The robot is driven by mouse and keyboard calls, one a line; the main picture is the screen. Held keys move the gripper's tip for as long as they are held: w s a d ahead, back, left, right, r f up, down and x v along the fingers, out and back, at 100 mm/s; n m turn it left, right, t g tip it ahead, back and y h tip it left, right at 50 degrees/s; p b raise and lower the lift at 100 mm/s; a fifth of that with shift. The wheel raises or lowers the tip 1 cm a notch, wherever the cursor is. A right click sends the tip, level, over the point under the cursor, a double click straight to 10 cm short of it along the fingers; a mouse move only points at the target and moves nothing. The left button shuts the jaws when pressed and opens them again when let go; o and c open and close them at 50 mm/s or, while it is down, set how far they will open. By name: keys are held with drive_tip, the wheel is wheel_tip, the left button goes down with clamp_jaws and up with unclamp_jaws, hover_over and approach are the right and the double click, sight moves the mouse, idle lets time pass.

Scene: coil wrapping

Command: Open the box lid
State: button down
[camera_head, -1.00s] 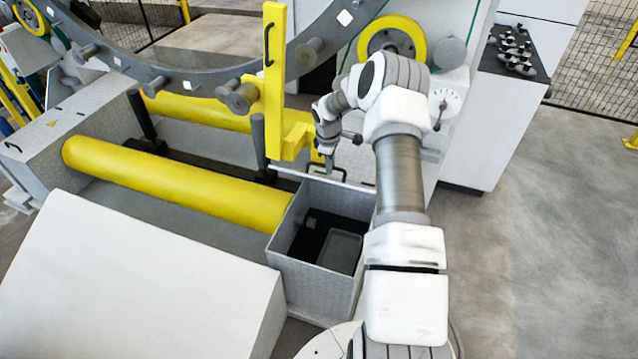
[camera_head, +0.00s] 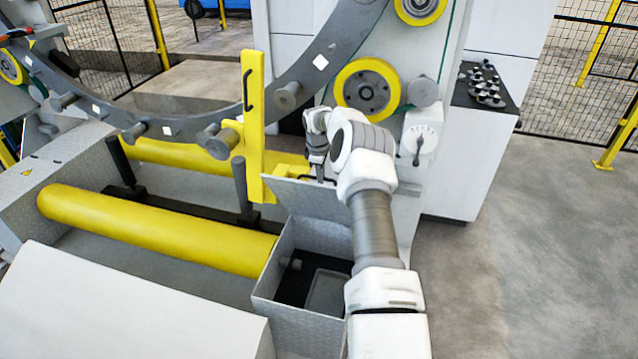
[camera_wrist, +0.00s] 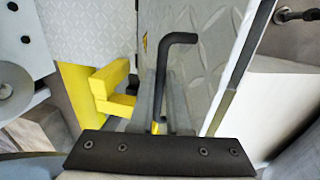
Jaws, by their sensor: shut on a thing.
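The metal box (camera_head: 312,325) stands open in front of my arm, with dark contents inside. Its diamond-plate lid (camera_head: 305,200) is raised along the back edge and stands steeply up from it. The lid also fills the middle of the wrist view (camera_wrist: 205,65). My gripper (camera_head: 318,178) is at the lid's upper edge, shut on the black lid handle (camera_wrist: 174,42). The handle's bent bar rises from behind the dark gripper part at the bottom of the wrist view. My arm hides the box's right side, and the exact grip contact is hidden.
A yellow upright post (camera_head: 253,115) stands close behind the lid. A long yellow roller (camera_head: 150,225) lies to the left of the box. A white panel (camera_head: 120,305) is at the front left. The floor at the right (camera_head: 530,230) is clear.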

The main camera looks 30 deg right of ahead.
drive_tip(key=shift+w+d+r, duration=0.1)
drive_tip(key=shift+w+d, duration=0.25)
drive_tip(key=shift+d, duration=0.25)
drive_tip(key=shift+w+d+r, duration=0.1)
drive_tip(key=shift+w+d, duration=0.25)
drive_tip(key=shift+d, duration=0.25)
drive_tip(key=c, duration=1)
unclamp_jaws()
drive_tip(key=shift+w+d+f, duration=0.1)
drive_tip(key=shift+d, duration=0.05)
drive_tip(key=shift+o, duration=0.6)
drive_tip(key=shift+w+r, duration=0.1)
drive_tip(key=shift+r, duration=0.1)
drive_tip(key=shift+a, duration=0.2)
wheel_tip(320, 180, up, 17)
drive_tip(key=s+a+p, duration=0.1)
drive_tip(key=s+a, duration=0.1)
drive_tip(key=shift+s+a, duration=0.15)
